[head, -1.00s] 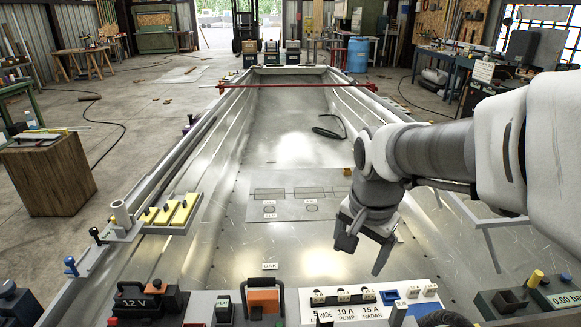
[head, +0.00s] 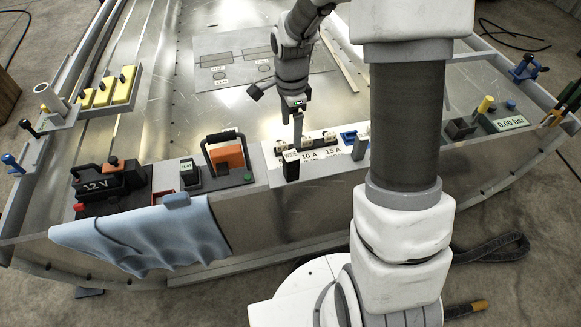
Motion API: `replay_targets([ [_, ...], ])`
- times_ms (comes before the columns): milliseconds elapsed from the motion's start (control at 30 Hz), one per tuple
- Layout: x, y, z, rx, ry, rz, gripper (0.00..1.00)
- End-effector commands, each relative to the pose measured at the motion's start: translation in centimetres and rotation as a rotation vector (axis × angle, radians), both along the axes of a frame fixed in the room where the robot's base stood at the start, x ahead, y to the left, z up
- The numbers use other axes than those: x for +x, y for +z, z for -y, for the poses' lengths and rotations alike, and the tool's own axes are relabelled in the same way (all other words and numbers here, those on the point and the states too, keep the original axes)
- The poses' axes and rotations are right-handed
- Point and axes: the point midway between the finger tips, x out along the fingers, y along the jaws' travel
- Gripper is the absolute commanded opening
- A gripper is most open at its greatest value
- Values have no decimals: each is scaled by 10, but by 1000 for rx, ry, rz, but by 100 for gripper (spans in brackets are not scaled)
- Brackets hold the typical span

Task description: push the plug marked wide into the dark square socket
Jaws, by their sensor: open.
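A dark plug with a white label (head: 291,168) stands upright on the front part of the pale panel (head: 325,168); its lettering is too small to read now. My gripper (head: 298,140) points down just behind and above the plug, with its fingers nearly in line with my view. It appears empty and is open. Whether a finger touches the plug I cannot tell. A row of dark sockets or switches (head: 318,143) sits behind the 10 A and 15 A labels, partly behind the gripper. I cannot tell which opening is the dark square socket.
An orange-handled unit (head: 226,157) and a 12 V battery (head: 100,183) stand left of the panel. A blue cloth (head: 150,235) hangs over the front edge. A blue part (head: 350,137) sits by my arm.

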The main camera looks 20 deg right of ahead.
Motion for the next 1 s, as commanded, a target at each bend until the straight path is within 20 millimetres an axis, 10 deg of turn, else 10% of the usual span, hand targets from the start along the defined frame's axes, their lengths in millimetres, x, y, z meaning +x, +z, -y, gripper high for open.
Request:
replay_targets([
  [200, -1, -45, 0, 1, 1, -2, 85],
  [1000, -5, -109, -2, 0, 2, 2, 85],
])
